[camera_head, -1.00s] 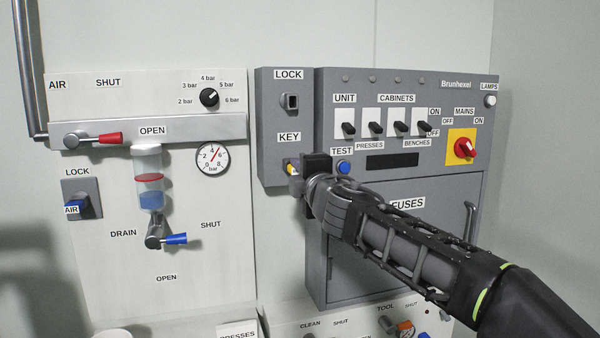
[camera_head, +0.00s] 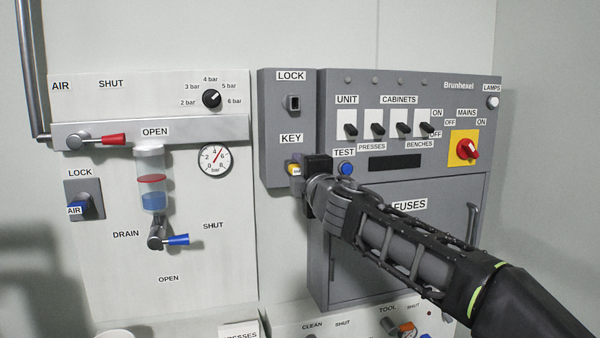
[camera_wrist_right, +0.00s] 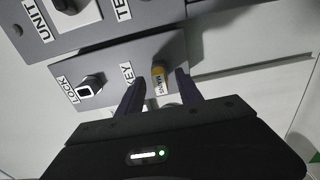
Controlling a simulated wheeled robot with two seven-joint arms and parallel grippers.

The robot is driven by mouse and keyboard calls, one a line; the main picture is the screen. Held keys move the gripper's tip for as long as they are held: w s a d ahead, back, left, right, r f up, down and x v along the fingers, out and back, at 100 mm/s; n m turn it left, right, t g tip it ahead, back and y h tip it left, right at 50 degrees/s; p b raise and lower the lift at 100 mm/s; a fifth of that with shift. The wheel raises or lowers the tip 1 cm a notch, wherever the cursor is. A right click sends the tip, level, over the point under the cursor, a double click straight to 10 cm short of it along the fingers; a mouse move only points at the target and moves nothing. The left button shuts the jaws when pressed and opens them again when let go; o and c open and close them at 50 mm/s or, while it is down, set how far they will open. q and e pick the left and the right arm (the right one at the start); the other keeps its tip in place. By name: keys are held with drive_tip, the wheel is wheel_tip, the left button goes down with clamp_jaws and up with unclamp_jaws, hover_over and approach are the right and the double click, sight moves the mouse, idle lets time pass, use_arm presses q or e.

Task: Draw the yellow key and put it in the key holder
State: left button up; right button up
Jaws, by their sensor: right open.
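The yellow key (camera_head: 293,169) sits at the KEY position on the narrow grey box (camera_head: 275,222), below the LOCK slot (camera_head: 293,103). It also shows in the right wrist view as a yellow key (camera_wrist_right: 158,76) with a white tag, between the two fingers. My right gripper (camera_head: 304,170) is at the key from the right and partly hides it. In the right wrist view the right gripper (camera_wrist_right: 158,98) is open, with a finger on each side of the key. Whether the fingers touch it cannot be told. My left gripper is not in view.
A blue TEST button (camera_head: 345,169) is close beside the right gripper. The switch cabinet (camera_head: 330,235) with its fuse door stands behind my right arm. The air panel (camera_head: 110,260), with a red-handled lever (camera_head: 110,139) and a blue-handled lever (camera_head: 177,240), is at left.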

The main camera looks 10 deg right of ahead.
drive_tip(key=s+b, duration=0.2)
drive_tip(key=s, duration=0.5)
drive_tip(key=shift+s+d, duration=0.2)
drive_tip(key=shift+s, duration=0.15)
idle(0.8)
